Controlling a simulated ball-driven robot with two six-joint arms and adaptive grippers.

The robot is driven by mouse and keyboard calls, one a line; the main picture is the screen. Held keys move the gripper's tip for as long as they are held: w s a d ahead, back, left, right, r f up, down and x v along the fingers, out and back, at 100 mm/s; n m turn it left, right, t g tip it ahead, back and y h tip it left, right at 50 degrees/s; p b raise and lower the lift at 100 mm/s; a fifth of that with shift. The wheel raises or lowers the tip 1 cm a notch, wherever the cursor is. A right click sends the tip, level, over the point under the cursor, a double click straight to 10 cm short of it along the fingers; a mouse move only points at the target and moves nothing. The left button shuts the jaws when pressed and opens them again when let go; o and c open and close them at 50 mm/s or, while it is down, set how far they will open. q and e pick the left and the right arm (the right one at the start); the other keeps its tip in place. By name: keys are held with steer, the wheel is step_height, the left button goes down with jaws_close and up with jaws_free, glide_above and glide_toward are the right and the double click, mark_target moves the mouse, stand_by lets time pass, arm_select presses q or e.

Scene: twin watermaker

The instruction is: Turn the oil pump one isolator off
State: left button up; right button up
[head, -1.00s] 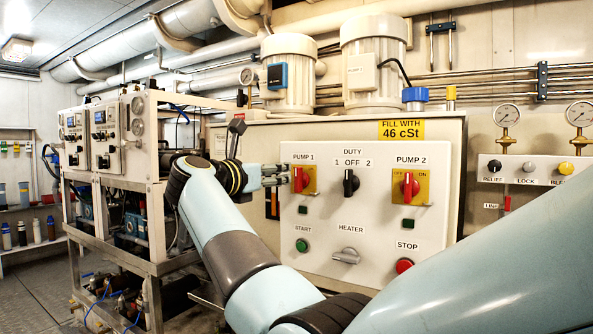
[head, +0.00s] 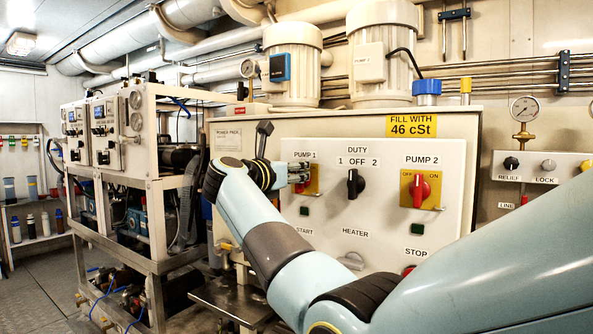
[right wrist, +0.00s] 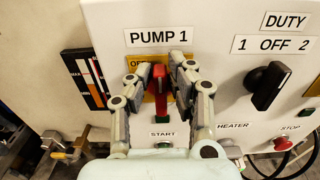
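The oil pump one isolator is a red handle (right wrist: 159,88) on a yellow plate (right wrist: 147,76) under the PUMP 1 label. In the right wrist view it stands roughly upright. In the head view my right gripper (head: 301,173) covers most of that yellow plate (head: 313,185). In the right wrist view, my right gripper (right wrist: 158,73) has its fingers apart, one on each side of the red handle. Whether either fingertip touches the handle is not clear. Most of the plate's lettering is hidden by the fingers. My left gripper is not in view.
The black DUTY switch (head: 355,184) is right of the gripper, with the PUMP 2 isolator (head: 421,190) beyond it. A dark green START button (right wrist: 163,147) is below the handle. A black lever (head: 263,138) stands at the panel's left edge.

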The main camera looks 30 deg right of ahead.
jaws_close()
steer(key=n+p, duration=0.2)
steer(key=n, duration=0.4)
steer(key=w+f+n+p, duration=0.1)
steer(key=n+p, duration=0.1)
steer(key=n, duration=0.4)
steer(key=w+a+f+n+p, duration=0.1)
steer(key=n+p, duration=0.2)
steer(key=n, duration=0.2)
steer(key=shift+w+f+n, duration=0.15)
steer(key=shift+w+n, duration=0.1)
steer(key=shift+n, duration=0.15)
stand_by(0.3)
steer(key=shift+f, duration=0.1)
